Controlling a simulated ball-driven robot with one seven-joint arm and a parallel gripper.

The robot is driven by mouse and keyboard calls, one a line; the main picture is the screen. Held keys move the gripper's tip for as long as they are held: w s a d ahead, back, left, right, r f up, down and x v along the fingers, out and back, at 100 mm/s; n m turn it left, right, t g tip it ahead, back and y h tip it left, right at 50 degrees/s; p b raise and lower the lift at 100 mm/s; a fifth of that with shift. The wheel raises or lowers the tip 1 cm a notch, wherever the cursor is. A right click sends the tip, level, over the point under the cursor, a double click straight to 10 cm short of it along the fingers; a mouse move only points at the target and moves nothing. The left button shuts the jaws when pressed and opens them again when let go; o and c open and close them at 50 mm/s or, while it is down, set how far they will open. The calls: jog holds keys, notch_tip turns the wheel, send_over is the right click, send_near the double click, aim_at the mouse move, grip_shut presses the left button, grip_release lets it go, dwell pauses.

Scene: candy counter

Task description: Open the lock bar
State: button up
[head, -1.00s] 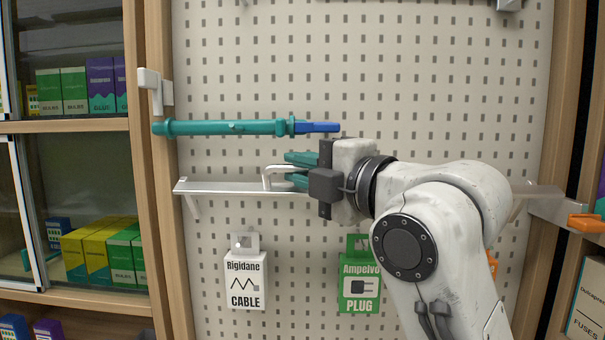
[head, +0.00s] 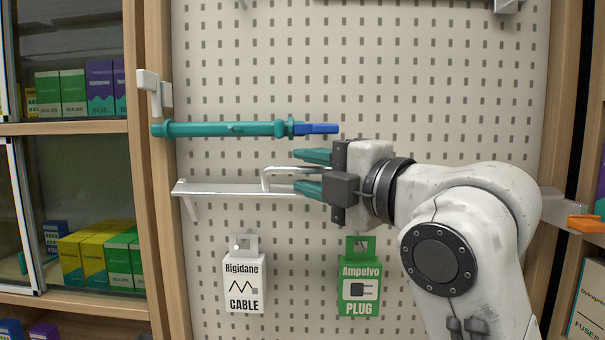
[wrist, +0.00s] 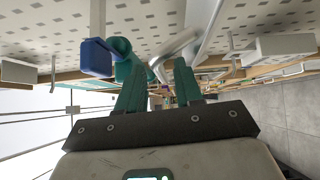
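A long flat silver bar (head: 225,189) runs across the pegboard and looks like the lock bar. A bent silver handle (head: 265,180) rises from it and runs right, toward my gripper. My gripper (head: 308,171) is at the handle's right end, its teal fingers apart above and below the handle's upper rod. The fingers look open, and contact with the rod cannot be told. In the wrist view the gripper (wrist: 159,65) also shows its fingertips apart. My gripper and arm hide the bar's middle; its right end shows near the right post.
A teal rod (head: 215,129) with a blue end (head: 317,128) sticks out above the bar, close over my gripper. A CABLE box (head: 244,283) and a PLUG box (head: 358,284) hang below. An orange piece (head: 586,224) sits at the right post. Shelves with boxes stand at left.

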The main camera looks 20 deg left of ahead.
jog(key=b+v, duration=0.2)
jog(key=v, duration=0.6)
jog(key=shift+d, duration=0.3)
jog(key=shift+s, duration=0.1)
